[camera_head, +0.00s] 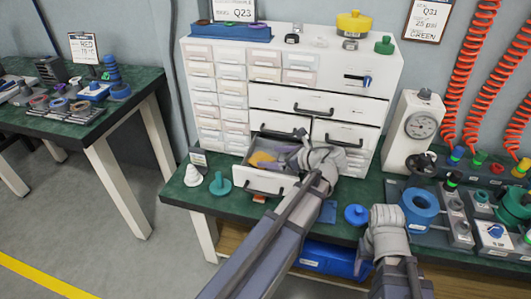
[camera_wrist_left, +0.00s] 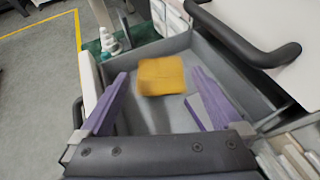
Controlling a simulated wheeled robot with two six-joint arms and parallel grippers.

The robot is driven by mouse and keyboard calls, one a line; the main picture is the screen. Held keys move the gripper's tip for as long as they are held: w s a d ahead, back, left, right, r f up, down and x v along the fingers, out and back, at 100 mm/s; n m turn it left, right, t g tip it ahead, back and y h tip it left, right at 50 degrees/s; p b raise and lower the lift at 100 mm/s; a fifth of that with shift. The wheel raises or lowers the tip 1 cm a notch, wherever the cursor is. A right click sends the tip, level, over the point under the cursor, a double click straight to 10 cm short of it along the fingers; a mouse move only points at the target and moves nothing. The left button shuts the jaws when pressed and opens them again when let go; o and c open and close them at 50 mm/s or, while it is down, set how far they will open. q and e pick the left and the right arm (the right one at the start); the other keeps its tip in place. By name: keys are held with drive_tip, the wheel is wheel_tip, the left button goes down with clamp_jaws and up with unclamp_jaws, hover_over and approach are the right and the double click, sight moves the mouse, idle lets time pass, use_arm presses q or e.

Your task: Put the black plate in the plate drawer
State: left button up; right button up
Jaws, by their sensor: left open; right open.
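The open drawer (camera_head: 266,181) sticks out of the lower left of the white cabinet. A yellow-orange square plate (camera_head: 262,157) lies in it; it also shows in the left wrist view (camera_wrist_left: 162,76). My left gripper (camera_head: 290,151) is at the open drawer. In the left wrist view its two purple fingers (camera_wrist_left: 158,92) are spread apart, with the orange plate seen between and beyond them and nothing held. I cannot make out a black plate in either view. My right gripper (camera_head: 386,222) is low over the bench at right; its fingers are mostly hidden by its own wrist.
The cabinet (camera_head: 311,98) has other closed drawers. On the bench stand a teal knobbed part (camera_head: 220,184), white cones (camera_head: 193,176), a blue knob (camera_head: 357,214) and a gauge box (camera_head: 415,130). A blue bin (camera_head: 330,259) sits below. Fittings crowd the right side.

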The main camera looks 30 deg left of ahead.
use_arm(q)
drive_tip(key=p+v, duration=0.2)
drive_tip(key=v, duration=0.4)
drive_tip(key=shift+d+r, duration=0.2)
drive_tip(key=shift+d, duration=0.05)
drive_tip(key=shift+p+v, duration=0.35)
drive_tip(key=shift+v, duration=0.4)
drive_tip(key=shift+f, duration=0.1)
